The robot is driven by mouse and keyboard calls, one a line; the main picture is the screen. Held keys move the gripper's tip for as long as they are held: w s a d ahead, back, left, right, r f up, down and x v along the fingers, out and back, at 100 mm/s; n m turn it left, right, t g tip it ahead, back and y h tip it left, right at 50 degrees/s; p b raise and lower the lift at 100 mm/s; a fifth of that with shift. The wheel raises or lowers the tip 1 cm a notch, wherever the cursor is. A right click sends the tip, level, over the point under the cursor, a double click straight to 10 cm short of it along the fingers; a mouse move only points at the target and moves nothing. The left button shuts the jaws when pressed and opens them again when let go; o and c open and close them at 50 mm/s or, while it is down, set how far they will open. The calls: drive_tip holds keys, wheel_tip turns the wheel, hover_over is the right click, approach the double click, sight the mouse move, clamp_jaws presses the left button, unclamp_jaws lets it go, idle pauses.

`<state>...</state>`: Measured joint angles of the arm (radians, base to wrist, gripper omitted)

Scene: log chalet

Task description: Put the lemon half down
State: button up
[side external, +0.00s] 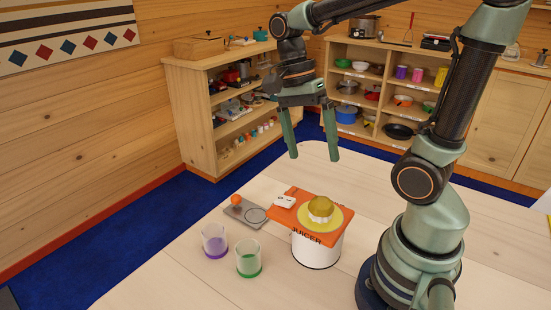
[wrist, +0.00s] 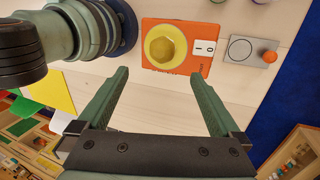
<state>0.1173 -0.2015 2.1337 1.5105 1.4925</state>
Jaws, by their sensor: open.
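The lemon half (side external: 320,204) is a yellow dome sitting cut side down on top of the juicer's round yellow dish. In the wrist view the lemon half (wrist: 162,48) shows from above on the dish. The juicer (side external: 317,250) has a white round body and an orange top marked JUICER; its orange top also shows in the wrist view (wrist: 208,66). My gripper (side external: 314,158) is open and empty, above and behind the juicer, clear of the lemon half.
A white switch (side external: 284,202) sits on the juicer's top. Beside it lies a grey plate (side external: 255,215) with an orange ball (side external: 236,200) and a ring mark. A purple glass (side external: 215,241) and a green glass (side external: 249,259) stand in front. The table's far side is clear; shelves stand beyond.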

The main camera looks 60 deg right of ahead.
hover_over(318, 197)
drive_tip(key=w, duration=0.1)
drive_tip(key=f, duration=0.5)
drive_tip(key=shift+w+d, duration=0.15)
drive_tip(key=shift+d, duration=0.2)
drive_tip(key=shift+a+x, duration=0.15)
drive_tip(key=shift+x, duration=1.15)
drive_tip(key=shift+a+x, duration=0.1)
drive_tip(key=shift+x, duration=1.2)
drive_tip(key=shift+w, duration=0.2)
drive_tip(key=c, duration=1.4)
drive_tip(key=shift+r, duration=0.1)
